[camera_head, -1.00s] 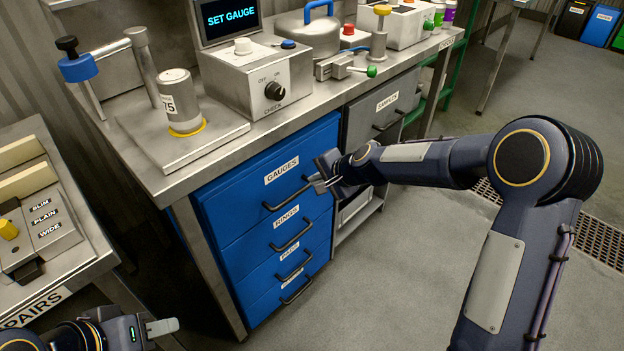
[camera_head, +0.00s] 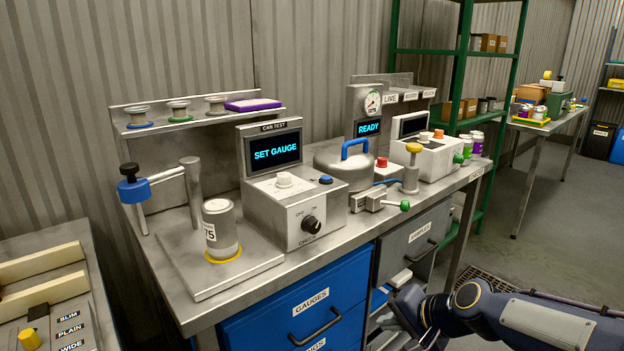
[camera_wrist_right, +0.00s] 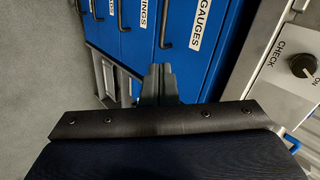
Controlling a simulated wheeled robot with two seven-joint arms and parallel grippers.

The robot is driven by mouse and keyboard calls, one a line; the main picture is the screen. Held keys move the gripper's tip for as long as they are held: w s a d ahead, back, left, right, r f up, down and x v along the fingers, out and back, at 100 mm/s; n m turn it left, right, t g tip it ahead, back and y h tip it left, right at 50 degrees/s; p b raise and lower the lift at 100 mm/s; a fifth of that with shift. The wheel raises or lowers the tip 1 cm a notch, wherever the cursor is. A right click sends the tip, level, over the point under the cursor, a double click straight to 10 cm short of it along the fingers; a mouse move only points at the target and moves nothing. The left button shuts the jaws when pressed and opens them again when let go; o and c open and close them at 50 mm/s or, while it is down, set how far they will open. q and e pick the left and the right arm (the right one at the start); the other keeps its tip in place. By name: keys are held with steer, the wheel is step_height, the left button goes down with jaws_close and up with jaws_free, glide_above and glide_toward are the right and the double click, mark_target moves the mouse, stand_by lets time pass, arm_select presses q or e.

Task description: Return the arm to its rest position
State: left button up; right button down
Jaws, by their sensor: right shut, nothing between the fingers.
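My right arm comes in from the lower right in the head view. Its gripper (camera_head: 402,308) is in front of the bench, to the right of the blue GAUGES drawer (camera_head: 275,325) and below the grey SAMPLES drawer (camera_head: 414,245). In the right wrist view the fingers (camera_wrist_right: 160,84) are together with nothing between them. The GAUGES drawer looks shut, and its handle (camera_head: 316,327) is free of the gripper. My left gripper is out of view.
The metal bench top holds a can (camera_head: 220,232) on a yellow ring, the CHECK box (camera_head: 290,208), a lidded pot (camera_head: 345,165) and a green-tipped clamp (camera_head: 378,198). A side table (camera_head: 85,245) stands at left. Open floor (camera_head: 560,245) lies at right.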

steer(key=s+d+f+n+g+h, duration=0.1)
steer(key=s+d+n, duration=0.15)
steer(key=s, duration=0.95)
steer(key=s+d+n+h, duration=0.15)
steer(key=s+n, duration=0.25)
steer(key=s, duration=0.8)
step_height(320, 180, up, 18)
steer(key=p, duration=1.8)
steer(key=shift+s+d+f+y, duration=0.2)
steer(key=shift+s+y, duration=0.05)
steer(key=shift+y, duration=0.1)
